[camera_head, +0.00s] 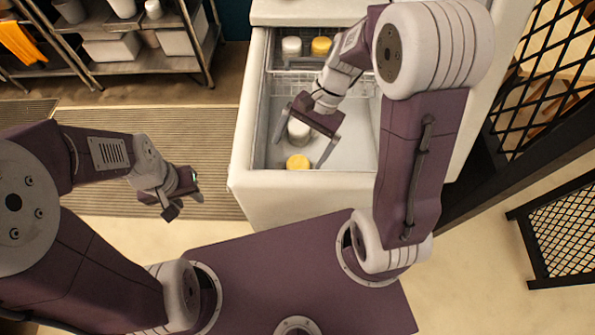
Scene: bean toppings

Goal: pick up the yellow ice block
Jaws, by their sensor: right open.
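A yellow ice block (298,162), round and short, sits in the front part of the open white freezer drawer (243,150). A white block (298,131) is just behind it. Another yellow block (321,46) is in the rear compartment beside a white one (291,46). My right gripper (299,153) reaches into the drawer, open and pointing down. Its fingers appear on either side of the near white and yellow blocks; I see no grip on either. My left gripper (182,194) is outside the drawer, to its left; its jaw gap is unclear.
The drawer walls surround my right gripper, and a wire divider (298,84) separates the rear compartment. A metal shelf (140,48) with containers stands at the back left. Black mesh panels (565,235) are on the right.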

